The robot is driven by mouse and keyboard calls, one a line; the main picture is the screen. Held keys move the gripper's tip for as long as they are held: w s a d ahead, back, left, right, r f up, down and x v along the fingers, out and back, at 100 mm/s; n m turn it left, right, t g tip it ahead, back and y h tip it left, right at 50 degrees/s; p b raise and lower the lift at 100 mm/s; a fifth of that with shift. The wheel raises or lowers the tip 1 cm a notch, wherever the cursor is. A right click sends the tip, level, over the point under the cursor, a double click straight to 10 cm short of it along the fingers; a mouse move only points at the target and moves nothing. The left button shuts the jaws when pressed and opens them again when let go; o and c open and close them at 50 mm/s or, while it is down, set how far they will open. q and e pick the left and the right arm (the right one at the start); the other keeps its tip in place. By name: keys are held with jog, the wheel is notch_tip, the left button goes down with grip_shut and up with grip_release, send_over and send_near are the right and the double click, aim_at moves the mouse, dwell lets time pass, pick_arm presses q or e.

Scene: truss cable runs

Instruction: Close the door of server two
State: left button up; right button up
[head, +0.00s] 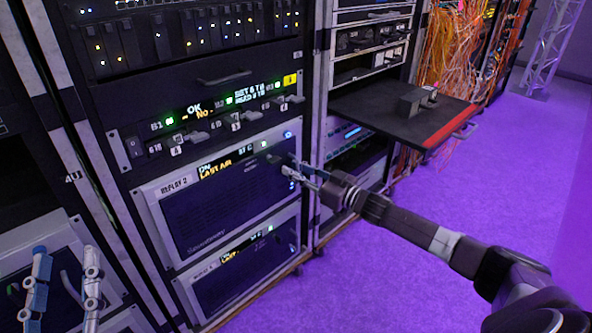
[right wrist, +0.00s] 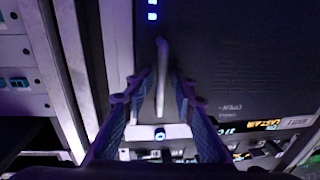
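The unit labelled REPLAY 2 (head: 215,205) is in the middle of the rack in the head view, with a dark front door in a pale frame. The door looks close to flush; I cannot tell if a small gap remains. My right gripper (head: 293,172) is at the door's right side. In the right wrist view, the fingers of this gripper (right wrist: 160,95) are apart on either side of a pale bar handle (right wrist: 161,70) on the dark door (right wrist: 225,50), with gaps visible. My left gripper (head: 64,275) is open and empty at the lower left.
Another similar unit (head: 245,272) sits below, and a panel with levers (head: 215,115) above. A dark shelf (head: 385,108) with a red edge sticks out of the right rack. Orange cables (head: 460,45) hang behind it. Purple floor (head: 450,205) at right is clear.

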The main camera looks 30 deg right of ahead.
jog(key=shift+f, duration=0.1)
jog(key=shift+s+d+f, duration=0.1)
jog(key=shift+s+d, duration=0.1)
jog(key=shift+s, duration=0.3)
jog(key=v, duration=1.1)
